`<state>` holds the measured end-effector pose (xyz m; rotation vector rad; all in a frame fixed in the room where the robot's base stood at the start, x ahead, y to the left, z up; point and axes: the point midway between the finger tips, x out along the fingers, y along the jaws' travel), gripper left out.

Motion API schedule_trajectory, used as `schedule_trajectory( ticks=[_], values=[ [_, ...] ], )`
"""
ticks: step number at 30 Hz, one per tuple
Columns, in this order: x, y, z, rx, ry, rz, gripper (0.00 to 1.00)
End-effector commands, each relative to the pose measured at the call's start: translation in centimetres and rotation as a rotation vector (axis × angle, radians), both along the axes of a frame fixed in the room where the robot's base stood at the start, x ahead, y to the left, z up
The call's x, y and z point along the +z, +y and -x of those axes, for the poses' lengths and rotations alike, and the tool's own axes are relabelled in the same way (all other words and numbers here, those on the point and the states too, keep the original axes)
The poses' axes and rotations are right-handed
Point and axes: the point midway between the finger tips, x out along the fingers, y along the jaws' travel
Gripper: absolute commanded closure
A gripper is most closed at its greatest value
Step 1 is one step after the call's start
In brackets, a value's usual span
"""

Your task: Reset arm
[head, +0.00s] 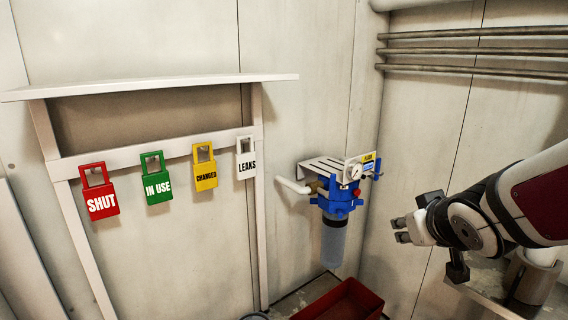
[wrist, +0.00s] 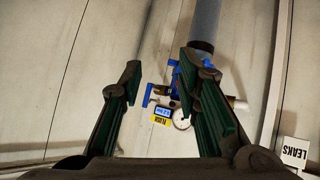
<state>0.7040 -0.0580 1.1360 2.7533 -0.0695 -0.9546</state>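My gripper (head: 401,230) is at the right in the head view, to the right of the blue filter unit (head: 338,196) and apart from it. In the wrist view my gripper (wrist: 160,95) has its two fingers spread wide with nothing between them touching. Beyond the fingers the filter unit (wrist: 176,80) shows upside down, with its gauge (wrist: 182,123) and a yellow label (wrist: 158,121). My arm reaches in from the right edge of the head view.
Red (head: 99,192), green (head: 157,179), yellow (head: 204,168) and white (head: 246,158) lock-shaped tags hang on the rail of a white shelf frame (head: 180,85). A red bin (head: 345,300) stands on the floor below the filter. Pipes (head: 470,50) run along the upper right wall.

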Motion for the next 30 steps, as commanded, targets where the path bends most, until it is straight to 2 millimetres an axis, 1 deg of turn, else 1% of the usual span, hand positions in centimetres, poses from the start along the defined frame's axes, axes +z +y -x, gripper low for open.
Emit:
schedule_trajectory(
  ticks=[1,4,7,8,9,12,15,18,21,30],
  values=[
    [1.0,-0.1,1.8,-0.036,0.029,0.012,0.7],
    [1.6,-0.2,5.7,-0.106,0.116,0.005,0.7],
    [1.9,0.4,10.1,-0.148,0.214,-0.027,0.7],
    [1.9,0.8,11.4,-0.155,0.245,-0.042,0.7],
    [1.9,1.3,13.2,-0.158,0.284,-0.063,0.7],
    [1.8,2.7,17.2,-0.15,0.38,-0.119,0.7],
    [1.7,4.1,20.3,-0.126,0.455,-0.166,0.7],
    [1.6,5.0,22.3,-0.104,0.507,-0.196,0.7],
    [1.5,5.5,23.2,-0.093,0.53,-0.21,0.7],
    [1.5,5.5,23.3,-0.093,0.536,-0.211,0.7]
  ],
)
